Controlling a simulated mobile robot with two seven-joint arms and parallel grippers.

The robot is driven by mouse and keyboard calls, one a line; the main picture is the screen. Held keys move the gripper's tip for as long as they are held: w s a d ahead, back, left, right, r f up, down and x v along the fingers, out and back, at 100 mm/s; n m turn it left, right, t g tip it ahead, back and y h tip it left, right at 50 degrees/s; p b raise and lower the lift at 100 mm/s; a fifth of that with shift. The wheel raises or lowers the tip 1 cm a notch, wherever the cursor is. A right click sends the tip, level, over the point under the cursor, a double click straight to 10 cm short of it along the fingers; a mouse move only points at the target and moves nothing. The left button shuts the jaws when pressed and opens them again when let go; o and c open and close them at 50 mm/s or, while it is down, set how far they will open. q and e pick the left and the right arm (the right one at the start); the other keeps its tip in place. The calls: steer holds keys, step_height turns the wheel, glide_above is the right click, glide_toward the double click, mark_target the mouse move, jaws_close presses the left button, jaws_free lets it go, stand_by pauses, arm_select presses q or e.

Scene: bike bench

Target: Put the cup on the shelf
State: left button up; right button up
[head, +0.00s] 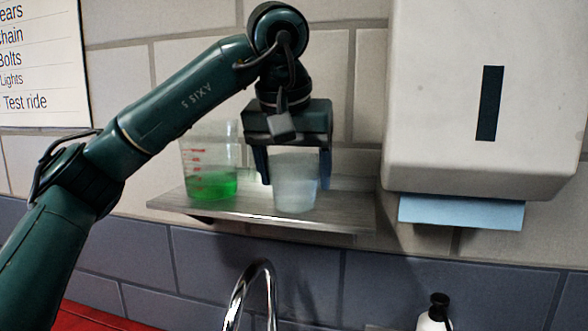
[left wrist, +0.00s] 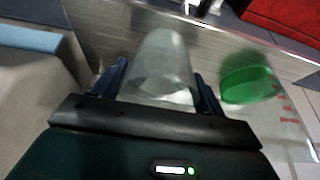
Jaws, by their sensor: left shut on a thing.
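The cup (head: 295,184) is translucent and whitish and appears upright at the shelf, its base level with the shelf's top. I cannot tell for sure whether it touches the board. The grey shelf (head: 330,212) is fixed to the tiled wall. My left gripper (head: 296,178) comes from above and is shut on the cup, one finger on each side. The cup also shows in the left wrist view (left wrist: 162,68) between the two dark blue fingers (left wrist: 158,85). My right gripper is in neither view.
A clear measuring beaker (head: 209,165) with green liquid and red marks stands on the shelf, close left of the cup. A towel dispenser (head: 485,95) with a blue towel (head: 460,211) hangs at right. Below are a chrome tap (head: 238,296) and a bottle (head: 434,318). The shelf's right end is free.

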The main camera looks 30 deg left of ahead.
arm_select(q)
steer(key=o, duration=1.2)
steer(key=shift+f, duration=0.1)
steer(key=shift+c, duration=0.2)
steer(key=v, duration=1.2)
steer(key=shift+s, duration=0.15)
steer(key=shift+d, duration=0.1)
